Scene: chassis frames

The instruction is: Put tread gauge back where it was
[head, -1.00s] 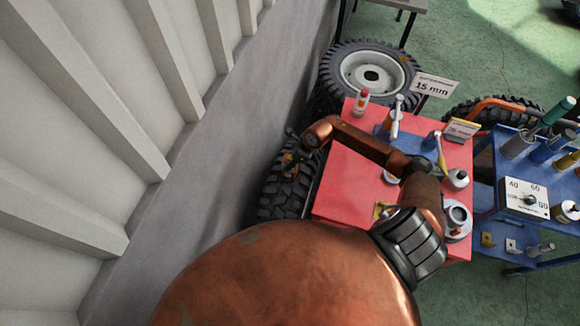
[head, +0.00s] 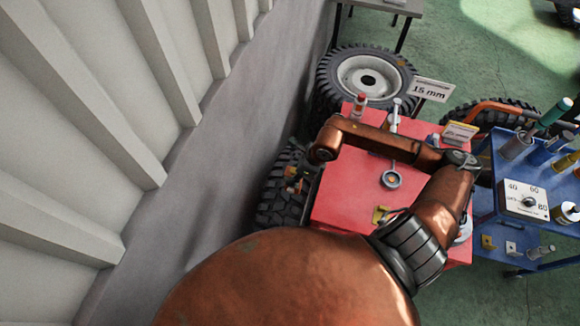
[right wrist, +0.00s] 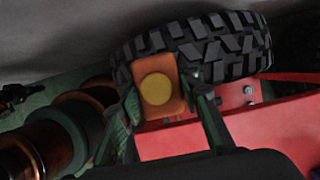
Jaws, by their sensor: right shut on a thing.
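My right arm reaches left across the red table top (head: 345,190). My right gripper (head: 294,178) is beyond the table's left edge, beside a dark knobbly tire (head: 280,208). In the right wrist view my right gripper (right wrist: 168,108) is shut on an orange block with a round yellow face (right wrist: 156,88), which looks like the tread gauge. The block is in front of the tire tread (right wrist: 225,50); whether they touch I cannot tell. In the head view the block is too small to make out clearly. My left gripper is not in view.
The table bears a red-capped bottle (head: 359,103), a ring-ended tool (head: 391,179) and a yellow bracket (head: 379,214). A "15 mm" sign (head: 430,90) stands behind. A wheel (head: 368,75) lies at the back, a blue cart (head: 495,200) stands right, and a wall (head: 215,160) runs left.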

